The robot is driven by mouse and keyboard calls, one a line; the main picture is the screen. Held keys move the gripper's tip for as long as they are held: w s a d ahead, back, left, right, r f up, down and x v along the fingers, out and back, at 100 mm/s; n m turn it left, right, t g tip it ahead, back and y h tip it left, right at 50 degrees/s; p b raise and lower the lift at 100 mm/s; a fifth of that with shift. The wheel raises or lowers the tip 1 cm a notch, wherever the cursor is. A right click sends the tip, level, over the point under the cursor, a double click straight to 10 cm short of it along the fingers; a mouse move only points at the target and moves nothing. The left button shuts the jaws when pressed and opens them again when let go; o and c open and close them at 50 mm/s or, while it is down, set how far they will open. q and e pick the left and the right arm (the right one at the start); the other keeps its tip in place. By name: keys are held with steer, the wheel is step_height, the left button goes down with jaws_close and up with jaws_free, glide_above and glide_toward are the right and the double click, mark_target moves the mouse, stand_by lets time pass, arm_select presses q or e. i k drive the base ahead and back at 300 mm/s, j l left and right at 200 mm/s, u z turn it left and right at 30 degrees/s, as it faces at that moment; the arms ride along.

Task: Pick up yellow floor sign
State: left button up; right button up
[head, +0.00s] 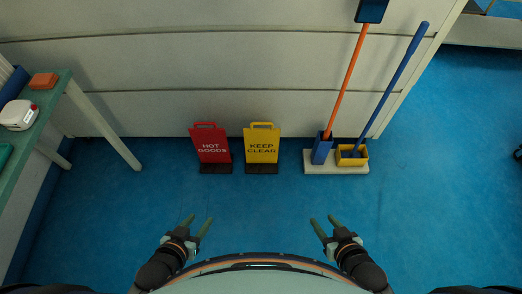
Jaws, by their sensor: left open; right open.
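The yellow floor sign (262,146) reads "KEEP CLEAR" and stands upright on a dark base on the blue floor, close to the wall. My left gripper (199,223) is open and empty, below and to the left of the sign in the head view. My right gripper (325,225) is open and empty, below and to the right of the sign. Both grippers are apart from the sign, and nothing hides its front.
A red "HOT GOODS" sign (211,147) stands just left of the yellow one. To the right, a pale base (312,169) holds a blue holder and a yellow holder with long-handled tools. A green-topped table (50,107) is at the left. Floor before the signs is clear.

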mark_target(262, 145)
steer(key=i+l, duration=0.2)
steer(key=i, duration=0.25)
steer(key=i+l, duration=0.25)
steer(key=i, duration=0.2)
